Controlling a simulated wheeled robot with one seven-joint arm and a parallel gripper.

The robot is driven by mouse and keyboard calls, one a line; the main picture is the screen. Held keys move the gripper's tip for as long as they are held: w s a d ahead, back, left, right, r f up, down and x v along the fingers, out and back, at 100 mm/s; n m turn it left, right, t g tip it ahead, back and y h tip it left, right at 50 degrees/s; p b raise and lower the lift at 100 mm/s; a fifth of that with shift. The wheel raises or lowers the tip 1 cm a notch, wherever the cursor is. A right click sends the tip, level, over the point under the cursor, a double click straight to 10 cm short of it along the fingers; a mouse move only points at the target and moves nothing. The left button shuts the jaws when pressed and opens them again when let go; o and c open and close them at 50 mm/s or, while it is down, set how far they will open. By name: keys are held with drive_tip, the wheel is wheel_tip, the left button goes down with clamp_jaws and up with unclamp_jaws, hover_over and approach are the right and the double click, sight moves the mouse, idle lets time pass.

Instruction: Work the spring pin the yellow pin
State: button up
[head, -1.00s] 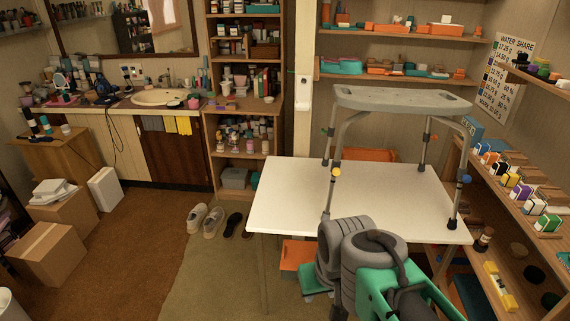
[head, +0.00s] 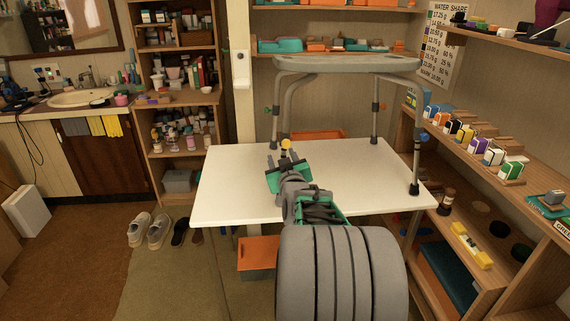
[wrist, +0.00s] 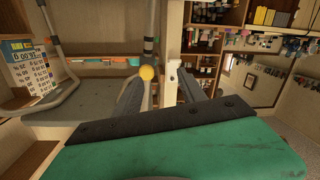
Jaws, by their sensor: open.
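The yellow pin (head: 285,144) is a small round knob on the near left leg of a grey stool (head: 345,64) that stands on a white table (head: 225,192). My gripper (head: 280,157) is green and grey. It is open, with its fingertips close to the yellow pin. In the wrist view the yellow pin (wrist: 147,72) shows between the two dark fingers, nearer the left one. I cannot tell whether a finger touches it. The lower part of that leg is mostly hidden behind my gripper in the head view.
The other legs carry a blue pin (head: 423,137), a red pin (head: 382,106) and a green pin (head: 268,110). Shelves with small boxes (head: 493,155) line the right wall. A bookcase (head: 178,107) stands left of the table. The table's left part is clear.

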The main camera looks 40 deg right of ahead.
sight(287, 145)
drive_tip(key=d, duration=0.1)
drive_tip(key=d+h, duration=0.1)
drive_tip(key=shift+s+d+r, duration=0.1)
drive_tip(key=shift+d+r, duration=0.1)
drive_tip(key=shift+d, duration=0.2)
drive_tip(key=x, duration=0.7)
drive_tip(key=shift+a+r+p, duration=0.15)
drive_tip(key=shift+p, duration=0.15)
clamp_jaws()
idle(0.5)
